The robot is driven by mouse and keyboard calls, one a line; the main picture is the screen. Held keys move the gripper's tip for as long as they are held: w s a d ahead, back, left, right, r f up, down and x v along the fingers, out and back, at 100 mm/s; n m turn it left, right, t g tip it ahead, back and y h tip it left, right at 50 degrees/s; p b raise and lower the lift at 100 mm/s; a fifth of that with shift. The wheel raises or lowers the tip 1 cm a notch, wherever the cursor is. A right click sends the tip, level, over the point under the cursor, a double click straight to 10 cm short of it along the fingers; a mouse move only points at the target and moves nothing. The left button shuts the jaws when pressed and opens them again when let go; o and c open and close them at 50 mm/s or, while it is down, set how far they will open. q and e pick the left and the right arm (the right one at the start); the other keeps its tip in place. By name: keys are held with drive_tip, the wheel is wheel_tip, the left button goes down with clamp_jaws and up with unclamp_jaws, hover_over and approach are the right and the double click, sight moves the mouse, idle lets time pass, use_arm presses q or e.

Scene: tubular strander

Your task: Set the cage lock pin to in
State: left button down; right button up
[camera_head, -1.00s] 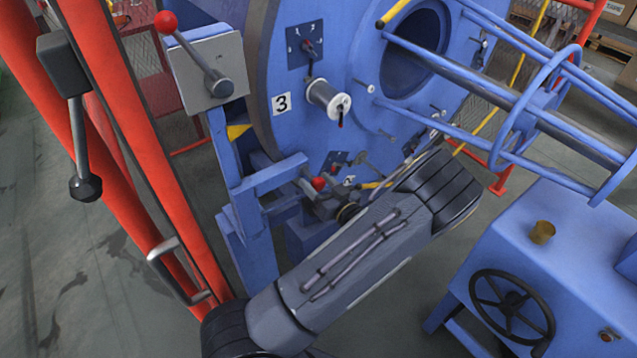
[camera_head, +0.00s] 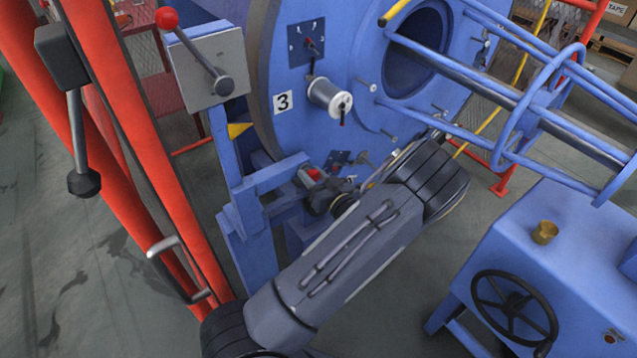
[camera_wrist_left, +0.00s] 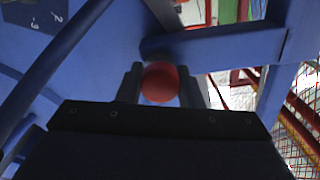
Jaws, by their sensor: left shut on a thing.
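The cage lock pin's red ball knob (camera_head: 313,174) shows low at the left edge of the blue cage disc, beside a blue bracket. In the left wrist view the knob (camera_wrist_left: 160,83) sits between the two dark fingers of my left gripper (camera_wrist_left: 161,88). The gripper is shut on the knob. In the head view my left gripper (camera_head: 318,184) is small and partly covered by my own arm. The pin's shaft and its hole are hidden behind the knob and gripper, so I cannot tell how deep the pin sits. My right gripper is out of view.
The blue frame post (camera_head: 229,170) and a grey box with a red-knobbed lever (camera_head: 195,62) stand left of the knob. Red posts (camera_head: 135,130) rise further left. A blue handwheel cabinet (camera_head: 560,240) stands right.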

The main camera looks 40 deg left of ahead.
use_arm(q)
drive_tip(key=shift+r, duration=0.1)
drive_tip(key=c, duration=1)
unclamp_jaws()
drive_tip(key=shift+a, duration=0.2)
drive_tip(key=v, duration=0.8)
drive_tip(key=shift+b, duration=0.3)
